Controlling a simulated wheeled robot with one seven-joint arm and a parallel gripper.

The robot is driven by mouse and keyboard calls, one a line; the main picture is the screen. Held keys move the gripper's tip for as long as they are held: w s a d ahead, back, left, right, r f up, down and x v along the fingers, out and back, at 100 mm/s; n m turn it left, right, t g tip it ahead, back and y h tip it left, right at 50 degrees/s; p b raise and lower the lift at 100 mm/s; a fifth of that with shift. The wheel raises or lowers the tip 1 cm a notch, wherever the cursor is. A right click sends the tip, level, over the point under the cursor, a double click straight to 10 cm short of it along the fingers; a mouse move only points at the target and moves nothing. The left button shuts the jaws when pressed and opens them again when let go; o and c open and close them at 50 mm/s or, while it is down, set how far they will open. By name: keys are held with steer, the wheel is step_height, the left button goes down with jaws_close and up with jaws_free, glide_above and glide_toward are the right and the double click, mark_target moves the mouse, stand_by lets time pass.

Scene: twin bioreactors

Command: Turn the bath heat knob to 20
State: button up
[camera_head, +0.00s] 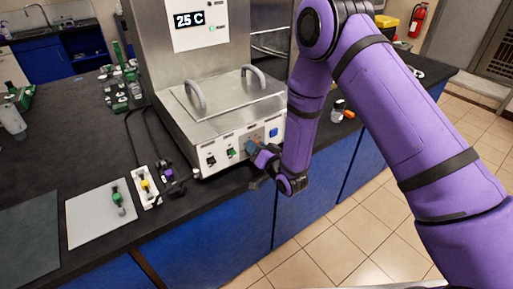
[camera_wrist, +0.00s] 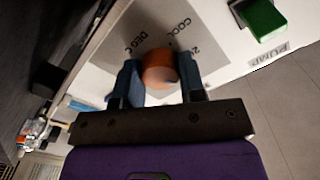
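The steel bath (camera_head: 215,120) stands on the dark bench, and its display (camera_head: 189,19) reads 25 C. In the wrist view, a round orange knob (camera_wrist: 161,70) sits on a grey dial plate (camera_wrist: 130,45) with partly readable lettering, including "COOL" and "DEG C". My gripper (camera_head: 252,149) is at the bath's front panel, its blue fingers on either side of the orange knob. In the wrist view my gripper (camera_wrist: 162,82) shows no clear gap between fingers and knob, so it appears shut on it. In the head view my gripper hides the knob.
A green switch (camera_wrist: 264,18) marked PUMP is beside the dial. Small bottles (camera_head: 338,110) stand right of the bath. A pale mat (camera_head: 95,215) lies left.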

steer(key=shift+c, duration=1)
steer(key=shift+n, duration=4.4)
steer(key=o, duration=0.9)
